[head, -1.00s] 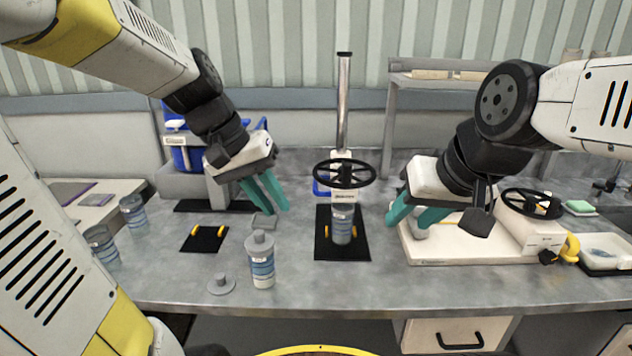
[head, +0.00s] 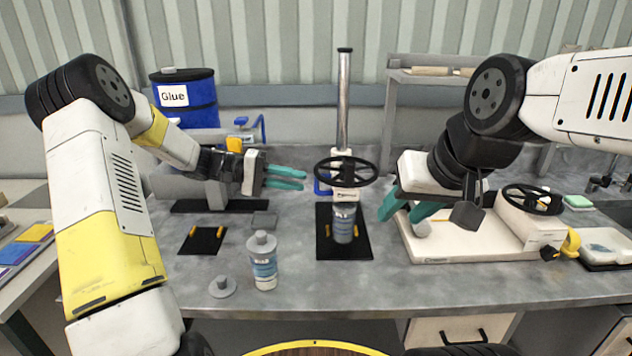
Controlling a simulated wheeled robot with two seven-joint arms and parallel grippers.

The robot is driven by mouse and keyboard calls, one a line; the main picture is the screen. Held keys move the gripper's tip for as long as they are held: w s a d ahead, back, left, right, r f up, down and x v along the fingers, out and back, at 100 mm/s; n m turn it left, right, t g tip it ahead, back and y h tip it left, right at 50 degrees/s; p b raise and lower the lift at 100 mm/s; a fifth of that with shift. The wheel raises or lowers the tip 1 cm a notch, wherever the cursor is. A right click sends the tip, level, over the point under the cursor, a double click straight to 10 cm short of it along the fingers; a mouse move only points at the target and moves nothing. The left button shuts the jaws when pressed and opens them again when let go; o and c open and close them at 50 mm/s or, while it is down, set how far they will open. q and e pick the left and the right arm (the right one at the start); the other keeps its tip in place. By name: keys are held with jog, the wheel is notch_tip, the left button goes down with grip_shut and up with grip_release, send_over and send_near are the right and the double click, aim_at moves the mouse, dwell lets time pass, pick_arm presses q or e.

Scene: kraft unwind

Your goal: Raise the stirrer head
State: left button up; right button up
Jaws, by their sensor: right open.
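The stirrer head (head: 343,190) is a white block with a large black handwheel (head: 346,171), mounted on an upright metal post (head: 344,105). My right gripper (head: 402,214) is open, pointing down-left over the white machine to the right of the stirrer.
A grey-capped bottle (head: 264,262) and a small grey lid-like piece (head: 222,287) stand near the front. A black mat (head: 203,240) lies at left. A blue Glue drum (head: 187,97) stands behind my left arm. The white machine (head: 455,245) fills the right side.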

aim_at(317, 181)
pick_arm(q)
jog(key=d, duration=0.3)
jog(key=d+f, duration=0.1)
jog(key=d, duration=0.2)
jog(key=shift+f, duration=0.1)
grip_shut()
dwell(1.2)
